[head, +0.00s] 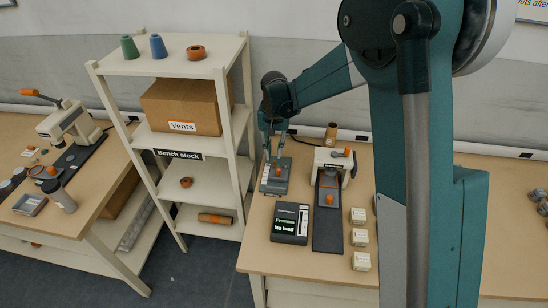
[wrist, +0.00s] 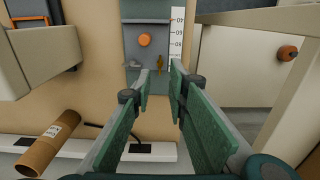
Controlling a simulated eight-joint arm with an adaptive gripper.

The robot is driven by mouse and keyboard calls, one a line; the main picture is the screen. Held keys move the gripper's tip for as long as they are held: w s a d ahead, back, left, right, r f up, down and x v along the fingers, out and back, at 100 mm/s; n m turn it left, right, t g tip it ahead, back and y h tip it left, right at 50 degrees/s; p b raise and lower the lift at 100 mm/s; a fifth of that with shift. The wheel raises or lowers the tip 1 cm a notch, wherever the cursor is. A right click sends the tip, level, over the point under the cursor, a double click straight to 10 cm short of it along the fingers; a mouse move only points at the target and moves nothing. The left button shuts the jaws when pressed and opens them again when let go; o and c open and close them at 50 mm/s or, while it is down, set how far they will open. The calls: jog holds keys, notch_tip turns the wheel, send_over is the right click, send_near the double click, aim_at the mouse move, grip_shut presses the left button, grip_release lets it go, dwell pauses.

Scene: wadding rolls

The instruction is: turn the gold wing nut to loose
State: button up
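A small gold wing nut (wrist: 161,62) shows in the wrist view on a grey fixture (wrist: 133,50), just right of and below a round orange knob (wrist: 145,40) and beside a white numbered scale (wrist: 177,35). My gripper (wrist: 160,74) is open, with its two green fingers apart. The wing nut appears in the gap between the fingertips; I cannot tell how far ahead of them it is or whether they touch it. In the head view my gripper (head: 277,155) points down over the fixture (head: 274,186) on the bench. The wing nut cannot be made out there.
Right of the fixture stands a white press (head: 333,160) with an orange handle. In front are a dark display box (head: 290,224) and several small white boxes (head: 358,215). A cardboard tube (head: 331,132) stands behind. The Bench stock shelf (head: 178,154) is close on the left.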

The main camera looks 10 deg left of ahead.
notch_tip(320, 180, up, 7)
dwell(0.4)
jog(key=shift+r, duration=0.1)
dwell(0.3)
jog(key=s+d+r+t, duration=0.2)
jog(key=s+d+r, duration=0.55)
jog(key=d, duration=0.25)
jog(key=s+d+r+t, duration=0.1)
jog(key=s+d+r, duration=0.65)
jog(key=d, duration=0.25)
jog(key=s+d+f+t, duration=0.1)
jog(key=s+d+t, duration=0.1)
jog(key=s+d, duration=0.5)
jog(key=s+d+t, duration=0.2)
jog(key=s+d, duration=0.5)
jog(key=s, duration=0.7)
jog(key=shift+s+f, duration=0.15)
jog(key=shift+f, duration=0.25)
